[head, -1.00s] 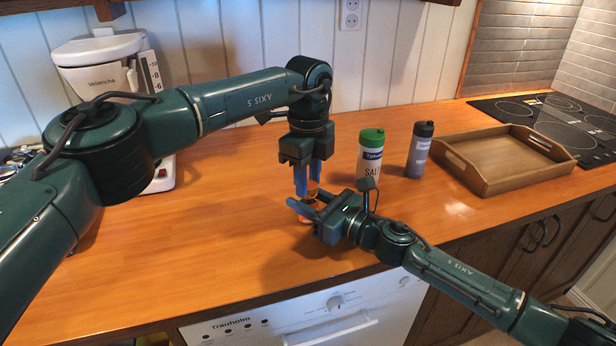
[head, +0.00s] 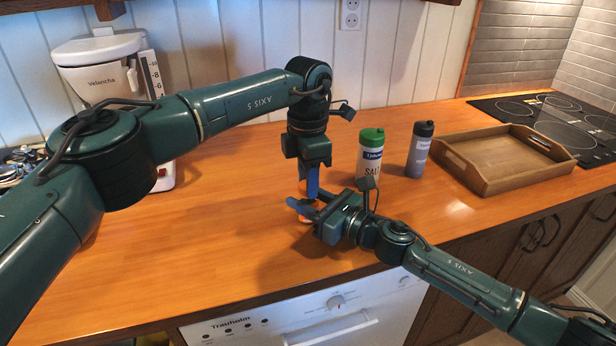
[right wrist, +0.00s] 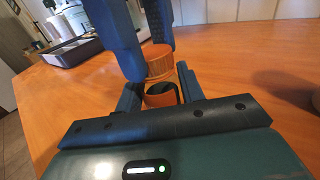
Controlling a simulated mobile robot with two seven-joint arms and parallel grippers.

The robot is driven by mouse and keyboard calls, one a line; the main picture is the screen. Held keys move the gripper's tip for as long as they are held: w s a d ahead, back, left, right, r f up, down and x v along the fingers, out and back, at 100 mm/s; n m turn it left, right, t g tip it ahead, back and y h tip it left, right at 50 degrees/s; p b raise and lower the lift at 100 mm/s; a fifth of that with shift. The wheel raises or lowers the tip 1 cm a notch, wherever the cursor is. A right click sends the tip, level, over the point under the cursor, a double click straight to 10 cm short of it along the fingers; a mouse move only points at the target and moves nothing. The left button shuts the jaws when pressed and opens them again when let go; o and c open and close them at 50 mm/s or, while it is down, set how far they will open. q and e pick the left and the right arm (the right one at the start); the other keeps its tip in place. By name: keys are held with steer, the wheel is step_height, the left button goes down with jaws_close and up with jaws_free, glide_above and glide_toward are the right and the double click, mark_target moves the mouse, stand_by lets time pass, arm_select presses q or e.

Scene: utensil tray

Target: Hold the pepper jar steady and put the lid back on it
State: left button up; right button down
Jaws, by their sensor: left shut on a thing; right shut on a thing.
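The orange ribbed lid (right wrist: 160,62) is between the fingers of my left gripper (head: 311,185), which points down and is shut on it. The pepper jar (right wrist: 160,98), orange with a dark patch, is directly below, between the fingers of my right gripper (head: 305,208), which is shut on it from the right. In the right wrist view the lid is lined up closely over the jar's top. I cannot tell whether the lid is seated. In the head view the fingers hide most of both.
A green-capped salt shaker (head: 370,155) and a grey bottle with a dark cap (head: 419,152) stand just behind and right. A wooden tray (head: 487,182) and a hob (head: 560,118) are further right. A white kitchen appliance (head: 100,62) stands back left. The counter's front left is clear.

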arm_select(q)
steer(key=m, duration=0.4)
steer(key=shift+m, duration=0.3)
steer(key=m, duration=0.6)
steer(key=o, duration=1.2)
steer(key=shift+c, duration=0.2)
step_height(320, 180, up, 12)
